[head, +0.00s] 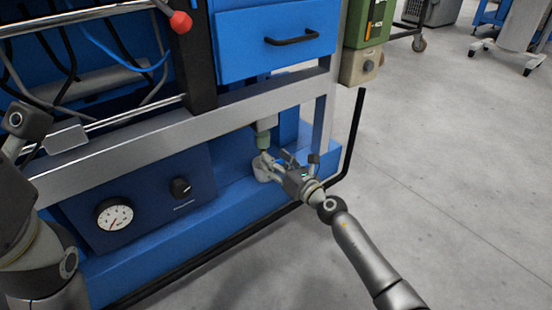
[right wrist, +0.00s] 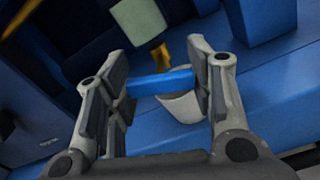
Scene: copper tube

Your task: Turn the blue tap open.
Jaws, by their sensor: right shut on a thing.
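The blue tap handle (right wrist: 160,82) is a short flat blue bar in the right wrist view. It lies crosswise between the two fingers of my right gripper (right wrist: 163,88), which is shut on it. A pale green cylinder with a brass stub (right wrist: 160,55) hangs just above the handle.
A white cup (right wrist: 182,107) stands behind and below the handle. A panel with a round gauge (head: 114,214) and a black knob (head: 181,188) is to the left. A black rail (head: 351,140) runs along the bench's right end.

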